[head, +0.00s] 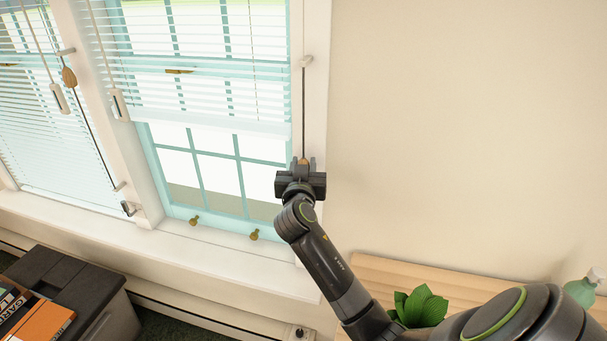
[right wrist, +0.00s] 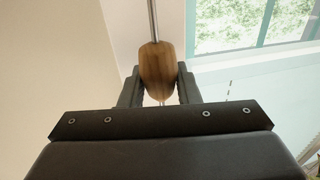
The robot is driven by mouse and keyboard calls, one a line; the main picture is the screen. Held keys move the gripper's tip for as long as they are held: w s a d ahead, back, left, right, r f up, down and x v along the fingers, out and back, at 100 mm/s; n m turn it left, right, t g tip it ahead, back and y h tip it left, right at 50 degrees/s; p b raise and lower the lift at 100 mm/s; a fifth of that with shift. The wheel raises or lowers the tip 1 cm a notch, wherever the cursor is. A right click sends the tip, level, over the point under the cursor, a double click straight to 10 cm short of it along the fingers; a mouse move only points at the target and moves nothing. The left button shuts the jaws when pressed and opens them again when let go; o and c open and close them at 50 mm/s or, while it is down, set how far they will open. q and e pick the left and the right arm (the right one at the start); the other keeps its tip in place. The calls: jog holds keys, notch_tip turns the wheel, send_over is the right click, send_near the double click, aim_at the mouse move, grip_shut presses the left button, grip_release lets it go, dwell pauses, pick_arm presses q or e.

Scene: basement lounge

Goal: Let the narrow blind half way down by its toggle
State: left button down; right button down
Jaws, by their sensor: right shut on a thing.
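The narrow blind (head: 200,90) hangs in the right-hand window, with its bottom rail (head: 215,124) part way down and bare panes below it. A cord (head: 304,105) runs down the right side of the frame from a small bracket (head: 306,61). My right gripper (head: 303,165) is at the cord's lower part, shut on the wooden toggle (head: 304,161). In the right wrist view the brown toggle (right wrist: 157,70) sits upright between the two fingers, with the rod-like cord above it. My left gripper is not in view.
A wider blind (head: 50,130) hangs in the left window, with its own wooden toggle (head: 69,76) on a cord. The sill (head: 180,245) runs below. A dark cabinet (head: 65,290) with books stands lower left. A plant (head: 420,306) is on a wooden surface (head: 400,275) lower right.

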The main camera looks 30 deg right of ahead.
jog(key=shift+r, duration=0.65)
jog(key=c, duration=1.1)
grip_release()
jog(key=shift+f, duration=0.1)
